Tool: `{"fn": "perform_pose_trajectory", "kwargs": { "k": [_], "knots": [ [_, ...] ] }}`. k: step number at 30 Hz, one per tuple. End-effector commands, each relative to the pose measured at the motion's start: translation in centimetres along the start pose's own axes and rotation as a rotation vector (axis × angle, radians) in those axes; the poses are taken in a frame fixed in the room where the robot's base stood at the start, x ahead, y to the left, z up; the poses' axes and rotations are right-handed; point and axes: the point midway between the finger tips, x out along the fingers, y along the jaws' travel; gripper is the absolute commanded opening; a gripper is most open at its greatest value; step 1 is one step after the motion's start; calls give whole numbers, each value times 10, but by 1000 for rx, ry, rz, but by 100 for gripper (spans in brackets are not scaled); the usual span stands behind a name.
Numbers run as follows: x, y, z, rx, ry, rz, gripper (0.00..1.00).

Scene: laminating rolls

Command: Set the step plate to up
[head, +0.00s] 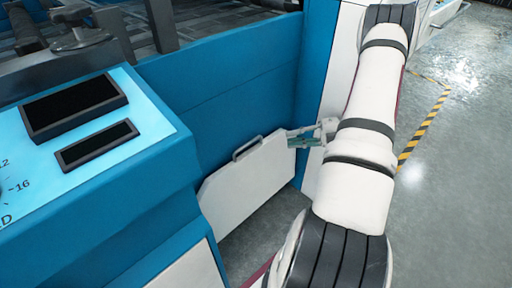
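The step plate appears to be the white panel (250,186) with cut corners, low between the blue machine parts. A small dark handle (247,148) is on its upper edge. The plate looks steeply raised, with grey floor visible below it; its exact tilt is hard to tell. My gripper (291,138) is at the plate's upper right corner, to the right of the handle. Its fingers point left. Whether they touch the plate, and whether they are parted, is too small to tell. My white arm hides what lies behind it on the right.
A blue console (150,200) with dark display panels (75,106) stands at the left. A blue machine wall (225,85) rises behind the plate. Rollers and a handwheel (80,38) are at the upper left. Open grey floor (455,190) with a striped line lies at the right.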

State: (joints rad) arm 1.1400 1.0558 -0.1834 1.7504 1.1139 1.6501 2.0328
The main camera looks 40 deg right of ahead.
Motion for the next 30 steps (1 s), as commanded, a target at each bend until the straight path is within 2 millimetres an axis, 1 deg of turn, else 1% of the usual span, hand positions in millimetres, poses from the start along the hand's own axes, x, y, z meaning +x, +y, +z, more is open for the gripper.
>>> {"fn": "perform_pose_trajectory", "kwargs": {
  "k": [5,15,18,21,24,30],
  "knots": [
    [28,-1,0,-1,4,-1,18],
    [94,-2,0,-3,4,-3,18],
    [109,-2,-1,-3,3,-3,18],
    [121,-1,0,-3,1,-3,18],
    [128,-1,0,-3,1,-3,18],
    [133,0,0,-3,0,-3,18]
  ]
}}
